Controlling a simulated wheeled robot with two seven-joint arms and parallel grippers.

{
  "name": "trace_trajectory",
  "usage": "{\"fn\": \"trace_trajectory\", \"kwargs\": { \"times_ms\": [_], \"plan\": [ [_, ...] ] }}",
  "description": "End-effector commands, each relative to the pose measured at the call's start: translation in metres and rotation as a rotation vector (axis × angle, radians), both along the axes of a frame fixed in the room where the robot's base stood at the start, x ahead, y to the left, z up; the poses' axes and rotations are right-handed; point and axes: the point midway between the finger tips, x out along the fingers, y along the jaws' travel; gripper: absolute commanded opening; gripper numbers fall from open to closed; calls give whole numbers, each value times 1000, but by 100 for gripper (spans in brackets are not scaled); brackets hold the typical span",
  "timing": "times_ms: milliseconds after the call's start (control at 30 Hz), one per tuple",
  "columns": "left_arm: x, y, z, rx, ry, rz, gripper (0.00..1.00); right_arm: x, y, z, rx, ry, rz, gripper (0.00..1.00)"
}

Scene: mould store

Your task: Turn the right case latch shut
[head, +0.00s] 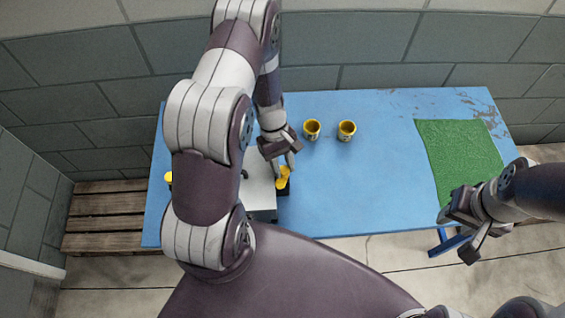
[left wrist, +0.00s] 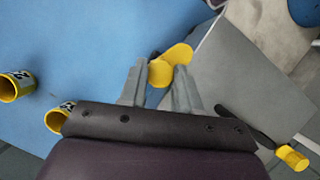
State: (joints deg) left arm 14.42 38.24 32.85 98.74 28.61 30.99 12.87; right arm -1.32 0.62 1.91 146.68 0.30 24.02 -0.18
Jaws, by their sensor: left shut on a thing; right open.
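The case has a grey lid (head: 260,192) and a dark edge, and stands at the left part of the blue table; the grey lid (left wrist: 250,85) also shows in the left wrist view. The right case latch (head: 284,178) is yellow and sits at the case's right side. My left gripper (head: 283,166) is shut on this latch; in the left wrist view the yellow latch (left wrist: 177,54) shows between and beyond the fingertips (left wrist: 165,72). The left latch (head: 168,177) is yellow and partly hidden by my left arm. My right gripper (head: 461,233) is open and empty off the table's front right.
Two yellow cups (head: 312,130) (head: 347,130) stand behind and right of the case on the blue table (head: 360,195). A green mat (head: 458,150) lies at the table's right. A wooden pallet (head: 105,215) is on the left. The table's middle is clear.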

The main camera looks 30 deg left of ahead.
Motion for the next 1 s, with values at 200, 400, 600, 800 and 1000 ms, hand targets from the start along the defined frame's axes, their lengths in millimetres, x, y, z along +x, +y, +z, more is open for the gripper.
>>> {"fn": "trace_trajectory", "kwargs": {
  "times_ms": [200,400,600,800,1000],
  "plan": [
    [2,-1,1,0,-3,-205,2,0,0,1,0,0,0,43],
    [3,-2,1,0,-3,-396,2,0,0,0,0,0,0,43],
    [4,-3,1,1,-3,-585,2,0,0,-2,0,0,0,43],
    [4,-4,1,1,-4,-773,2,0,0,-3,0,0,0,43],
    [5,-5,1,1,-5,-941,2,0,0,-4,0,0,0,43]
  ]
}}
